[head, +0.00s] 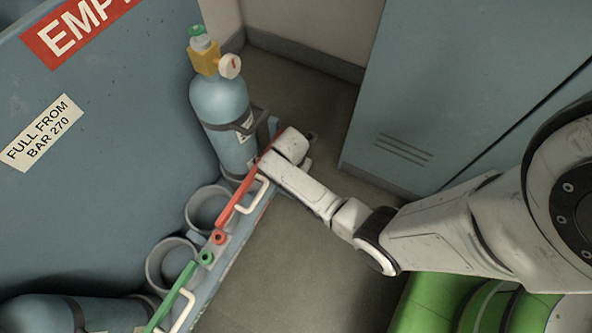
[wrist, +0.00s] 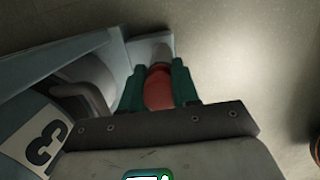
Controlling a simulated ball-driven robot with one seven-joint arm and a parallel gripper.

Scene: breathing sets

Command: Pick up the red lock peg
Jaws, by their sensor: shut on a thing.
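The red lock peg (wrist: 158,93) shows in the wrist view as a rounded red body between the two dark teal fingers of my gripper (wrist: 158,80). The fingers are shut on it from both sides. A pale grey block end (wrist: 152,48) lies just beyond the peg; I cannot tell whether the peg is still seated in it. In the head view my gripper (head: 273,150) is at the far end of the blue-grey rack rail, beside the upright cylinder. The peg and the fingertips are hidden there by my wrist.
The blue cylinder (head: 220,110) with a brass valve stands in the rack close to my gripper. A red bar (head: 237,203), a green bar (head: 170,311) and empty holder rings (head: 207,208) line the rail. A locker (head: 430,90) stands behind my arm. Floor (head: 285,255) is free right of the rail.

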